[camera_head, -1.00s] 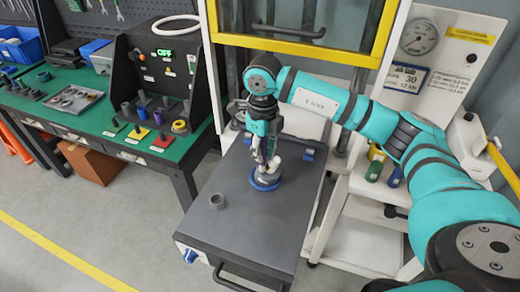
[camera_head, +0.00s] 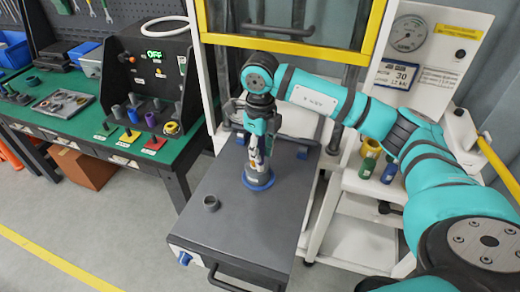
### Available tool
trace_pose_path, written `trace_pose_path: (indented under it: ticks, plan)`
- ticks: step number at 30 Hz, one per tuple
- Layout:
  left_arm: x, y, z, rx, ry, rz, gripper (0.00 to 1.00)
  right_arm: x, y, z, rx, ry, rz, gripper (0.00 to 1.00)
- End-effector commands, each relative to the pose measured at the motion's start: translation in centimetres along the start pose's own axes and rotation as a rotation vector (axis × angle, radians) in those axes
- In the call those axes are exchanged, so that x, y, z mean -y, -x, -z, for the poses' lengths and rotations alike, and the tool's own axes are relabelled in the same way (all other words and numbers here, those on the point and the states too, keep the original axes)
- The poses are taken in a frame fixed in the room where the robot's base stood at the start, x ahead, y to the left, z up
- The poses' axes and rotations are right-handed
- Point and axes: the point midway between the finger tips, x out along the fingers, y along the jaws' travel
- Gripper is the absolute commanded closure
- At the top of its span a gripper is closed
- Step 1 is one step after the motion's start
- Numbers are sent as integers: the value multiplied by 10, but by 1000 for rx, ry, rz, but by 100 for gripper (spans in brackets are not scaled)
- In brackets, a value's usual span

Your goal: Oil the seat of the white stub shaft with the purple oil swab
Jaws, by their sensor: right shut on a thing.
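My right gripper (camera_head: 257,165) points straight down over a round holder with a blue ring base (camera_head: 259,183) on the grey cart top. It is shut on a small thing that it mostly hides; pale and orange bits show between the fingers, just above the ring. I cannot tell if this is the purple oil swab or whether it touches the holder. I cannot make out the white stub shaft for certain. My left gripper is not in view.
The bench carries a black box (camera_head: 150,65) and yellow and red markers (camera_head: 155,144). A yellow-framed cabinet (camera_head: 284,48) stands behind. The cart's front is clear.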

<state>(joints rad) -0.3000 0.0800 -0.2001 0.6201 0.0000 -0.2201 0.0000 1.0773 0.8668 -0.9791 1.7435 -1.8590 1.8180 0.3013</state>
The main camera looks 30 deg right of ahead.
Motion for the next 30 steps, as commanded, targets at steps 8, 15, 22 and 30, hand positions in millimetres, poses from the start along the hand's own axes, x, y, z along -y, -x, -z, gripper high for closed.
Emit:
trace_pose_path:
  ticks: [8,15,22,30]
  plan:
    - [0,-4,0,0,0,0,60,1,1,2,0,0,0,100]
    - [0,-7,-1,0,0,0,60,6,1,7,1,0,-1,100]
    - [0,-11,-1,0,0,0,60,15,1,9,1,0,0,100]
    - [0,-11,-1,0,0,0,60,15,1,9,1,1,-1,100]
